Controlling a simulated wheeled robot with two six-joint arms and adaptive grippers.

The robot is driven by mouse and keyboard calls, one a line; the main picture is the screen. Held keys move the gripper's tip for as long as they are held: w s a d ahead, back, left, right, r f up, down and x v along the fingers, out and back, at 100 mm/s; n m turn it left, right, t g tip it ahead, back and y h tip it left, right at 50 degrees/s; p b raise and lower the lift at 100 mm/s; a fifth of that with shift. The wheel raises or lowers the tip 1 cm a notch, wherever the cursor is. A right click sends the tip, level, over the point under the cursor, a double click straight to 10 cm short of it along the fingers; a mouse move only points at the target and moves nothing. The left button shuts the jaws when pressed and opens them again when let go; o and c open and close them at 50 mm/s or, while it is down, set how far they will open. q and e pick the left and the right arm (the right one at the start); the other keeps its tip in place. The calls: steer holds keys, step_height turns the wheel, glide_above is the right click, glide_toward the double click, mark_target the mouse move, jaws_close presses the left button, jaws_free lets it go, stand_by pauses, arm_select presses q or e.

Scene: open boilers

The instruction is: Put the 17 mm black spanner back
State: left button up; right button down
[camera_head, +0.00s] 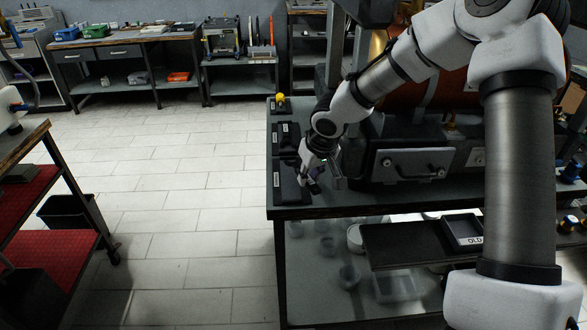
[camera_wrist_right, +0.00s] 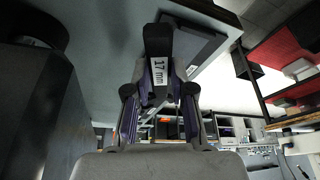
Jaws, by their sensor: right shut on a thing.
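My right gripper (camera_head: 312,178) hangs over the left edge area of the dark worktable (camera_head: 420,194). In the right wrist view its fingers (camera_wrist_right: 158,80) are shut on the black spanner (camera_wrist_right: 158,40), which carries a white "17 mm" label. Behind the spanner, a flat black holder (camera_wrist_right: 203,50) lies on the table near its edge. In the head view a black holder with a small white label (camera_head: 288,188) lies just left of and below the gripper. I cannot tell whether the spanner touches it. My left gripper is not in view.
Another black holder (camera_head: 286,138) and a yellow-topped item (camera_head: 281,102) stand farther back along the same edge. A grey metal box with a handle (camera_head: 413,163) stands right of the gripper. A tray labelled "OLD" (camera_head: 465,229) sits lower in front. Open tiled floor lies left.

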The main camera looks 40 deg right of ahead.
steer(key=p, duration=0.3)
glide_above(295, 185)
steer(key=shift+f, duration=0.15)
step_height(295, 185, down, 4)
steer(key=shift+r, duration=0.2)
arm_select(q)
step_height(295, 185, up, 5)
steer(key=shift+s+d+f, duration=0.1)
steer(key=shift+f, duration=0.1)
arm_select(e)
steer(key=shift+f, duration=0.1)
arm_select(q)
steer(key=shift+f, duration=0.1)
arm_select(e)
steer(key=shift+f, duration=0.15)
steer(key=c, duration=1)
jaws_free()
